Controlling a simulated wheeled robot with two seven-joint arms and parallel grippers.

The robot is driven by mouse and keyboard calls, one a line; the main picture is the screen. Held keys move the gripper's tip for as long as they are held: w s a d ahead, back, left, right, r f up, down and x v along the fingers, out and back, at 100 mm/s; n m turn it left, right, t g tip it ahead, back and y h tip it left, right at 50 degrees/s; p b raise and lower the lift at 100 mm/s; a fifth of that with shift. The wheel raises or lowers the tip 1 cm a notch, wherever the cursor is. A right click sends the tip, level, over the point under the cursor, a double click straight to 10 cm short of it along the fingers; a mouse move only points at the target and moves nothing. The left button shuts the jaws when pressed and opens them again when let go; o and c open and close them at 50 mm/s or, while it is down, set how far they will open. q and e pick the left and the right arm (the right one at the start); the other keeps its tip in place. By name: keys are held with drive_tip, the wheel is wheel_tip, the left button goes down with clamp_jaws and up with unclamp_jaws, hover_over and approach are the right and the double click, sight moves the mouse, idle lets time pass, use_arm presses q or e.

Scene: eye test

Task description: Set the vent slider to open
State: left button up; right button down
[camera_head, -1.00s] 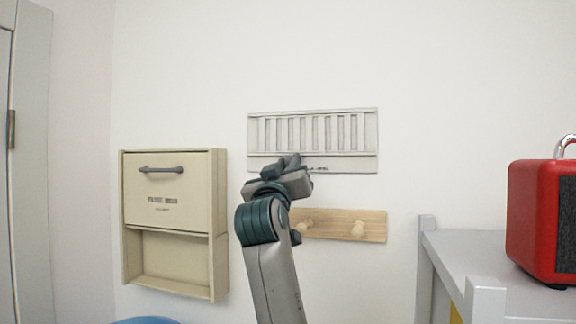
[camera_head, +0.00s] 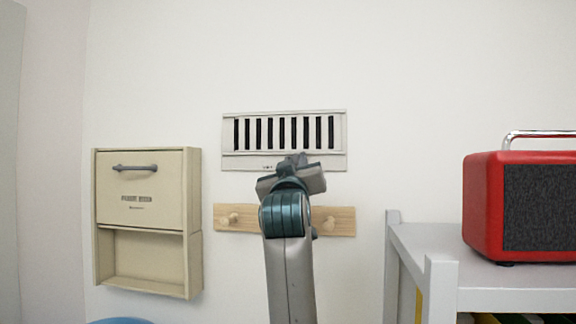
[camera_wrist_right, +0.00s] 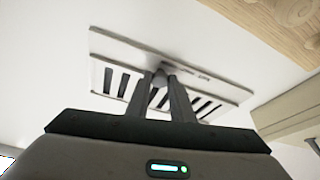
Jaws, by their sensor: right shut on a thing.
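The vent (camera_head: 230,162) is a pale grille on the white wall in the head view, with dark open gaps between its slats. It also shows upside down in the wrist view (camera_wrist_right: 112,48), again with dark slots. My right gripper (camera_head: 297,160) reaches up to the vent's lower strip, right of its middle. In the wrist view its fingers (camera_wrist_right: 162,80) are shut on the small grey slider knob (camera_wrist_right: 159,74). In the head view the gripper hides the knob. My left gripper is in no view.
A wooden peg rail (camera_head: 342,221) is below the vent, partly behind my right arm. A cream wall box (camera_head: 150,208) with a grey handle hangs at left. A red radio (camera_head: 483,205) stands on a grey shelf unit (camera_head: 425,240) at right. The wall above the vent is clear.

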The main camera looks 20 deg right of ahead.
drive_tip(key=shift+d, duration=0.1)
drive_tip(key=c, duration=1.5)
unclamp_jaws()
drive_tip(key=shift+c, duration=0.2)
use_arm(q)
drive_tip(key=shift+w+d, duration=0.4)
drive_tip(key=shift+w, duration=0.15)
use_arm(e)
drive_tip(key=shift+s+d, duration=0.15)
drive_tip(key=shift+s+a+f+b, duration=0.2)
drive_tip(key=shift+a+b, duration=0.1)
use_arm(q)
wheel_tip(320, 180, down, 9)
drive_tip(key=b, duration=0.8)
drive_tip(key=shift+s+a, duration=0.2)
use_arm(e)
drive_tip(key=v, duration=1.6)
drive_tip(key=shift+s, duration=0.4)
